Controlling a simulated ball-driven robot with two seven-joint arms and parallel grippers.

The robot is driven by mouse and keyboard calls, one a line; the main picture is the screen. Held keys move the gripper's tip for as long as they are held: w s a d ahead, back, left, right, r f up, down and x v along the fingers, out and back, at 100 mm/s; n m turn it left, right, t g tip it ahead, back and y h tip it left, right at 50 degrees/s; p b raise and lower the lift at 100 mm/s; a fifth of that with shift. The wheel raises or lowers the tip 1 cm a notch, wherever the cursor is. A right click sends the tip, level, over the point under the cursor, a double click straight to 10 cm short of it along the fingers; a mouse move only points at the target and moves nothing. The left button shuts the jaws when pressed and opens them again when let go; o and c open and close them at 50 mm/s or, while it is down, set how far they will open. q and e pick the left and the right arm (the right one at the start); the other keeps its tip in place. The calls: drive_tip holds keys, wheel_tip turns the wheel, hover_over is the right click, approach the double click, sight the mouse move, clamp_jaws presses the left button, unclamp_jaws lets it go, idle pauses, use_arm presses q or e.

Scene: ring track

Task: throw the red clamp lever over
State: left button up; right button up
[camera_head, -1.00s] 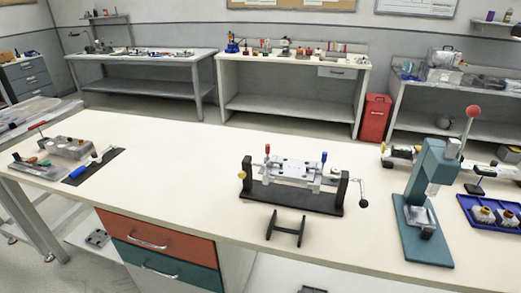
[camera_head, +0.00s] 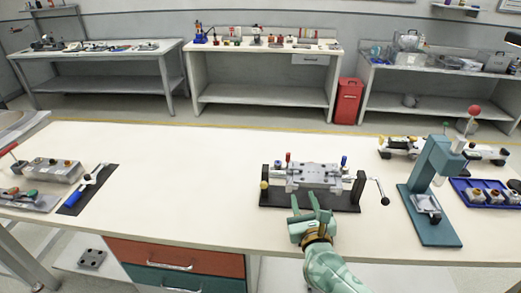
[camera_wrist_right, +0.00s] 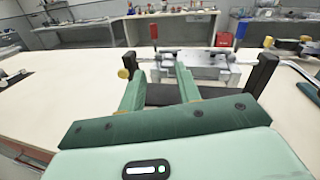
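The red clamp lever (camera_head: 288,158) stands upright at the left of a grey metal fixture (camera_head: 312,174) on a black base. A blue lever (camera_head: 344,161) stands at its right. My right gripper (camera_head: 305,198) is pale green, open and empty, at the near side of the fixture. Its fingers are spread wide in the wrist view (camera_wrist_right: 160,75) and appear apart from the lever. My left gripper is not in view.
A yellow knob (camera_head: 264,185) is on the fixture's left end and a crank handle (camera_head: 384,199) on its right. A teal press (camera_head: 430,200) and blue tray (camera_head: 485,193) stand farther right. The bench (camera_head: 185,190) is clear left of the fixture.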

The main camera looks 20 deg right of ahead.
wheel_tip(320, 180, up, 2)
drive_tip(key=w+a+m, duration=0.1)
drive_tip(key=w+m, duration=0.1)
approach(289, 158)
drive_tip(key=b+x, duration=0.2)
drive_tip(key=x, duration=0.7)
drive_tip(key=shift+w+f, duration=0.15)
drive_tip(key=shift+w, duration=0.05)
drive_tip(key=shift+b+x, duration=0.3)
drive_tip(key=shift+x, duration=0.45)
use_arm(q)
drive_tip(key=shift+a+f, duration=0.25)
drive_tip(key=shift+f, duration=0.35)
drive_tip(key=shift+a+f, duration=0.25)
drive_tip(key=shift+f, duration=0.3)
use_arm(e)
clamp_jaws()
